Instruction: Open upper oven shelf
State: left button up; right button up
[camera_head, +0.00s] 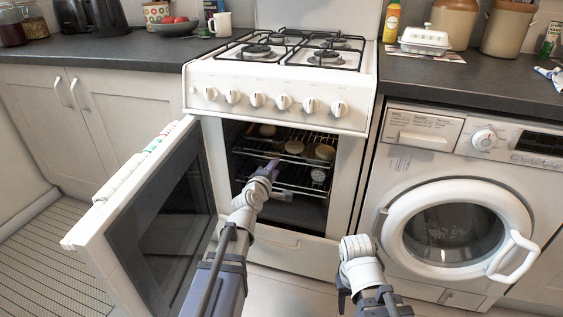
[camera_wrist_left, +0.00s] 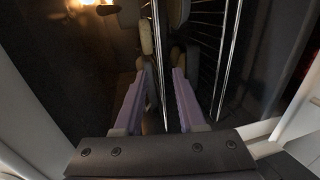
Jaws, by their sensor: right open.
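The oven's upper shelf (camera_head: 285,155) is a wire rack inside the open oven cavity, with several round pale items on it. My left gripper (camera_head: 272,166) reaches into the oven at the shelf's front, near its left-middle part. In the left wrist view, its two purple fingers (camera_wrist_left: 157,88) are apart, with a shelf bar (camera_wrist_left: 159,50) running between them; whether they touch it I cannot tell. My right gripper (camera_head: 343,297) is low in front of the oven and washer, mostly hidden by its own wrist, away from the shelf.
The oven door (camera_head: 150,225) stands open on the left, close to my left arm. A lower rack (camera_head: 292,189) sits below the upper shelf. The washing machine (camera_head: 455,215) stands at the right with its door shut. A hob (camera_head: 300,50) is above the oven.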

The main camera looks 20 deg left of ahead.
pick_arm(q)
jog(key=w, duration=0.2)
jog(key=w+f+b, duration=0.1)
jog(key=w, duration=0.4)
jog(key=shift+w+d+f, duration=0.15)
jog(key=shift+w+f, duration=0.1)
jog(key=shift+s, duration=0.15)
grip_shut()
dwell(1.0)
